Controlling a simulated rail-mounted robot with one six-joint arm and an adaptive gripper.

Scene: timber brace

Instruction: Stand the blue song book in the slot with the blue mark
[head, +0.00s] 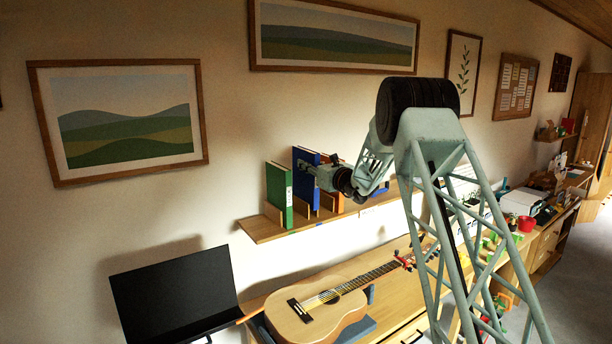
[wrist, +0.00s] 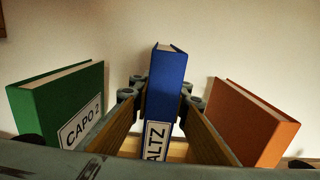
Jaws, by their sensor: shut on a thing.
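The blue song book (wrist: 166,78) is upright between the two fingers of my gripper (wrist: 160,97), which is shut on it. Its white label shows the letters "ALTZ" in part. Wooden dividers (wrist: 115,133) stand to either side of it, and its lower end is between them. The book also shows in the head view (head: 304,184), above the shelf beside the green book. I cannot tell whether its foot touches the shelf.
A green book (wrist: 64,97) labelled "CAPO 2" stands left and an orange book (wrist: 243,122) right, both close. The wall shelf (head: 262,229) has bare room at its left end. Below are a guitar (head: 318,312) and a black panel (head: 175,293). Framed pictures (head: 128,120) hang above.

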